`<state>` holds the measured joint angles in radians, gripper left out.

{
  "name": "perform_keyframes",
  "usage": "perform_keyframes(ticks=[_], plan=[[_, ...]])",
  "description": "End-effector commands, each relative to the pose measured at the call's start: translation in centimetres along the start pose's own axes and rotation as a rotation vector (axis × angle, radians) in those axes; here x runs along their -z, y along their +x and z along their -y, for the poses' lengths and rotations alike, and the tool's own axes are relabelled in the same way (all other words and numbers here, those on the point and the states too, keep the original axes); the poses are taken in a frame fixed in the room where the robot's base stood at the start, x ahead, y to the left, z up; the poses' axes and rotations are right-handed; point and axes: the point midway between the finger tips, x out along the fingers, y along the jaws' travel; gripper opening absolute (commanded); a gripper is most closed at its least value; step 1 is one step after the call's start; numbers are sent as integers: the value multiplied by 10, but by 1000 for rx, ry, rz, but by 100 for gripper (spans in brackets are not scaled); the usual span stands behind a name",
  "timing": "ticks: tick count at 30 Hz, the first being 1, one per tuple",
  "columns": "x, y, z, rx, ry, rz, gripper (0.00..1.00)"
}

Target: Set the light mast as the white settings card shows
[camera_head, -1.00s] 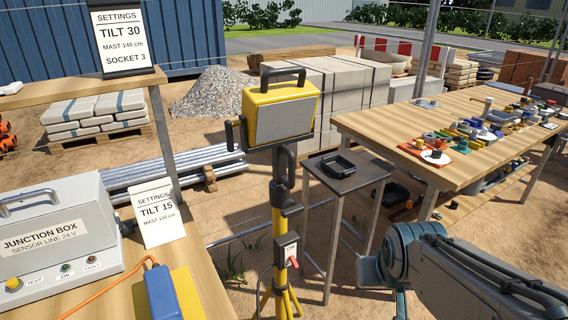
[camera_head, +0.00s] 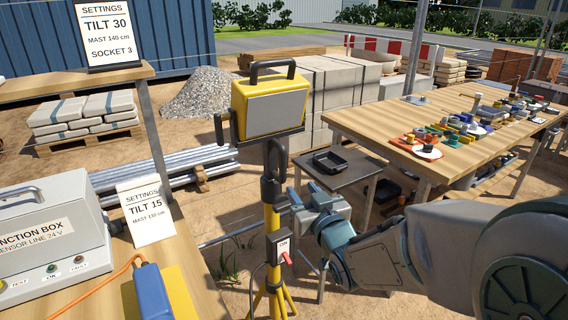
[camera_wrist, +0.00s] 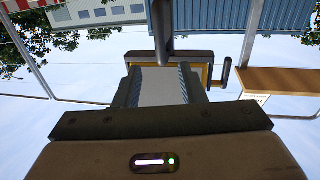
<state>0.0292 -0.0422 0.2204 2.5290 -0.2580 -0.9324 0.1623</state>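The light mast has a yellow lamp head (camera_head: 268,105) with a black top handle, a black side lever (camera_head: 220,130), a black clamp with a handle (camera_head: 272,170) and a yellow pole (camera_head: 271,218) on a tripod. A white card (camera_head: 146,212) on the left bench reads TILT 15, MAST 130 cm. Another white card (camera_head: 109,35), with black edging, on the upper shelf reads TILT 30, MAST 140 cm, SOCKET 3. My gripper (camera_head: 292,202) is just right of the pole, below the lamp. In the wrist view its fingers (camera_wrist: 160,82) are apart, with the lamp head (camera_wrist: 199,57) beyond them.
A switch box (camera_head: 281,246) with a red toggle hangs on the mast. A junction box (camera_head: 45,245) and a blue device (camera_head: 164,290) are on the left bench. A small table with a black tray (camera_head: 334,162) stands behind my arm. A cluttered wooden table (camera_head: 390,120) is at the right.

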Motion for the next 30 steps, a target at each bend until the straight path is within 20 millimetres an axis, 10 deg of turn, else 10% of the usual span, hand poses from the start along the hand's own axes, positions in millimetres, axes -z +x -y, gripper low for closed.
perform_keyframes(ticks=[30], plan=[[2, 133, 0, 0, 1, -3, 37]])
